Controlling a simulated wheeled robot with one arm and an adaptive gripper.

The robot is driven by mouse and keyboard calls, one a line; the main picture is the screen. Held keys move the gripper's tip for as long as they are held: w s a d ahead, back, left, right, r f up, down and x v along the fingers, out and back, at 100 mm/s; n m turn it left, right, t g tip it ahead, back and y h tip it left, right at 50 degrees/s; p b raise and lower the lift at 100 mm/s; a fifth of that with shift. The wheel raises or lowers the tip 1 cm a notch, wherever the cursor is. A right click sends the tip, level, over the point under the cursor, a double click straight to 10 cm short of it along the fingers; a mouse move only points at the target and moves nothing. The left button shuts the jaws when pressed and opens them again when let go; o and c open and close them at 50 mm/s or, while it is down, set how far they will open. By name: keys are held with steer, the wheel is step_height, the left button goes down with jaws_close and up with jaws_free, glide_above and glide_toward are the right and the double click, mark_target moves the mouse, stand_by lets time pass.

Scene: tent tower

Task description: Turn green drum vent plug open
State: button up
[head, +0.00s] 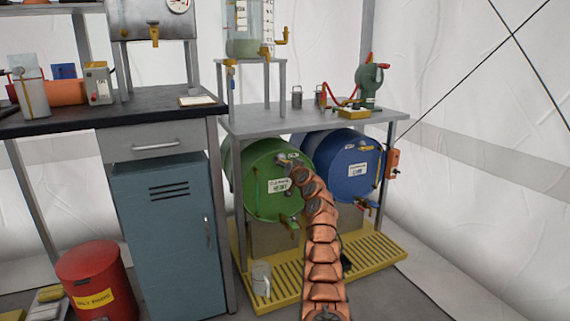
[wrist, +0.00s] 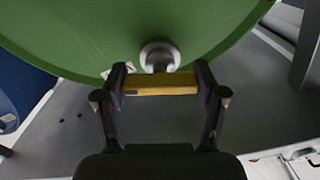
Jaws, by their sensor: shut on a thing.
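The green drum (head: 255,195) lies on its side under the grey bench, its labelled round end facing me. In the wrist view the green drum end (wrist: 130,25) fills the top, with a round grey metal fitting and a yellow bar, the vent plug (wrist: 160,56), near its rim. My gripper (wrist: 160,88) is shut on the yellow bar, one finger at each end. In the head view my arm reaches the drum's upper right, and the plug is largely hidden by my gripper. A brass tap (head: 290,226) sits low on the drum.
A blue drum (head: 352,180) lies close on the right. The grey bench (head: 270,124) is just above the drums. A yellow grated tray (head: 360,262) is below, with a metal can (head: 261,278) at its left. A blue cabinet (head: 165,230) stands to the left.

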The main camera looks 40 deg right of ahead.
steer(key=o, duration=1.2)
steer(key=shift+c, duration=0.2)
